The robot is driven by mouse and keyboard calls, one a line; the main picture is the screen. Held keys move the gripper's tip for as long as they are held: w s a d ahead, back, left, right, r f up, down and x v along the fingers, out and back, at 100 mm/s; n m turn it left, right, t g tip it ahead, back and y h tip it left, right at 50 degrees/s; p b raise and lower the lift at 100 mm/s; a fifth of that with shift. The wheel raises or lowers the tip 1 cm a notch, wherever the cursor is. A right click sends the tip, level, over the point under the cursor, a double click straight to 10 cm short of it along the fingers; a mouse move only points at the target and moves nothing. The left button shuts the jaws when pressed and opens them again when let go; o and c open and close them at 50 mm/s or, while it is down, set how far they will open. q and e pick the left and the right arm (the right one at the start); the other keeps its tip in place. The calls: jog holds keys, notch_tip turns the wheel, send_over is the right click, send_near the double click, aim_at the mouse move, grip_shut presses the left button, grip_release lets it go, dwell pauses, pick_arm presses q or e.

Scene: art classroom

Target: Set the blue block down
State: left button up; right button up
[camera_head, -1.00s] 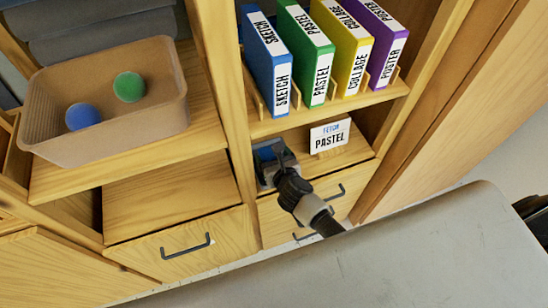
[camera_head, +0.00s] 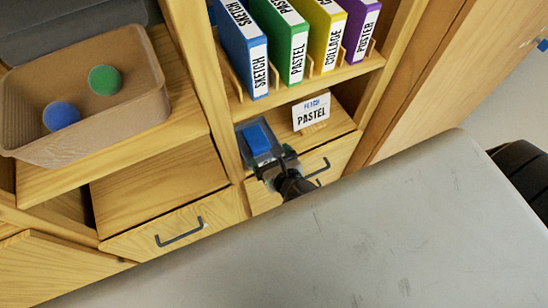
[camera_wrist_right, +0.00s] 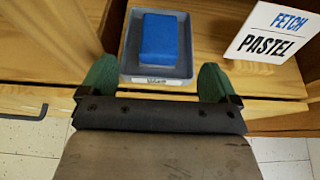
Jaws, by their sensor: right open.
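The blue block (camera_head: 257,137) rests in a small grey tray (camera_head: 270,159) on the lower shelf, left of the card. In the right wrist view the blue block (camera_wrist_right: 165,37) lies inside the grey tray (camera_wrist_right: 128,69), toward its back. My right gripper (camera_wrist_right: 160,85) is open, its green fingertips apart on either side of the tray's front, with nothing between them touching the block. In the head view my right gripper (camera_head: 277,170) is at the tray's front edge. My left gripper is not in view.
A card reading "FETCH PASTEL" (camera_head: 311,110) stands right of the tray. Several upright binders, among them a green one (camera_head: 284,35), fill the shelf above. A tan bin (camera_head: 130,126) with a green and a blue ball stands left. Drawers with handles (camera_head: 180,234) are below.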

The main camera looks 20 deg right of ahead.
jog(key=s+d+f+n+g, duration=0.1)
jog(key=s+f+n, duration=0.2)
jog(key=f+n, duration=0.4)
jog(key=s+d+f+n+g+y, duration=0.1)
jog(key=s+f+n, duration=0.3)
jog(key=f+n, duration=0.25)
jog(key=s+d+f+n+g, duration=0.1)
jog(key=s+f+n+g, duration=0.15)
jog(key=f+n, duration=0.4)
jog(key=s+d+f+n+g, duration=0.1)
jog(key=s+f+n+g, duration=0.1)
jog(key=s+f+n, duration=0.2)
jog(key=s+d+f+n+g+h, duration=0.1)
jog(key=s+d+f+n+g, duration=0.1)
jog(key=s+f+n, duration=0.3)
jog(key=s+d+f+n+g, duration=0.2)
jog(key=s+f+n+g, duration=0.2)
jog(key=s+n, duration=0.5)
jog(key=s+f, duration=0.1)
jog(key=s, duration=0.4)
jog(key=shift+s+f, duration=0.2)
jog(key=shift+s, duration=0.1)
notch_tip(320, 180, up, 2)
jog(key=shift+r+p, duration=0.1)
jog(key=shift+p, duration=1.05)
